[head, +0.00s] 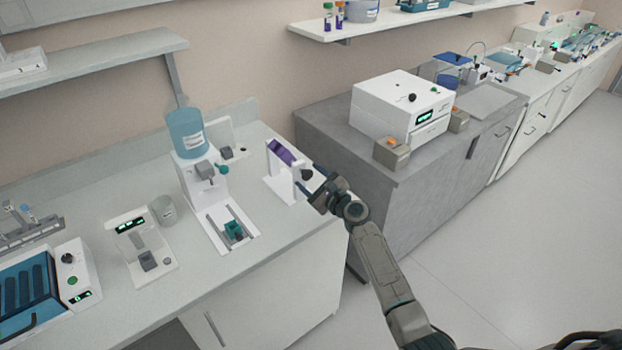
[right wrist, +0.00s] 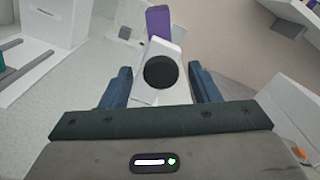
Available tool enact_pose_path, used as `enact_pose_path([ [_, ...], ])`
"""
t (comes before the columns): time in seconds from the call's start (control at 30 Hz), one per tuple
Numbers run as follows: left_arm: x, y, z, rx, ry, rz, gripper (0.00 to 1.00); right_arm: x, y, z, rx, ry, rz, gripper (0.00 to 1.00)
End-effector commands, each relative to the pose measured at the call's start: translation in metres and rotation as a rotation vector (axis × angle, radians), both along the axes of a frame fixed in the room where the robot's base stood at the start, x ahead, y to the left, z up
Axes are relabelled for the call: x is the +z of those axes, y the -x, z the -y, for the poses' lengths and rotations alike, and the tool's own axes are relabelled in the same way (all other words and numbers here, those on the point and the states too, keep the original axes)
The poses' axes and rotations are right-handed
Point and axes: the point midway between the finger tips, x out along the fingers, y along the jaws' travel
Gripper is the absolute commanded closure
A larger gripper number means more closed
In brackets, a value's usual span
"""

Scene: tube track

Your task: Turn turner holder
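The turner holder (head: 272,180) is a white stand near the right end of the light counter, with a purple piece (head: 280,152) held in its upper part and a dark round knob (head: 307,174) on its right side. My right gripper (head: 316,181) is at the knob side of the stand. In the right wrist view the black knob (right wrist: 160,73) lies between the two blue fingers, with a gap on each side, so the gripper is open. The purple piece (right wrist: 158,22) shows beyond the knob. My left gripper is not in view.
A white dispenser with a blue bottle (head: 187,128) stands left of the turner holder. A grey cabinet carries a white instrument (head: 398,106) and a small grey box (head: 391,154) to the right. A beaker (head: 164,210) and a small white device (head: 140,245) stand farther left.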

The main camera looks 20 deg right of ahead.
Motion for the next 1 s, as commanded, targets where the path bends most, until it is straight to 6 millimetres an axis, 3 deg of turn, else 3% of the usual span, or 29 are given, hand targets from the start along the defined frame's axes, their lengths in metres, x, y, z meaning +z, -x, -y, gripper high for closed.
enact_pose_path([
  [0.27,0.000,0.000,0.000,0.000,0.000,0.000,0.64,0.000,0.005,0.002,0.000,0.002,0.002,0.44],
  [0.7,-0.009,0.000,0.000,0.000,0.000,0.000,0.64,-0.001,0.078,0.029,0.001,0.004,0.001,0.44],
  [1.0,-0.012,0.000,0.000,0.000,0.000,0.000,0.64,0.001,0.101,0.037,0.000,0.000,0.002,0.44],
])
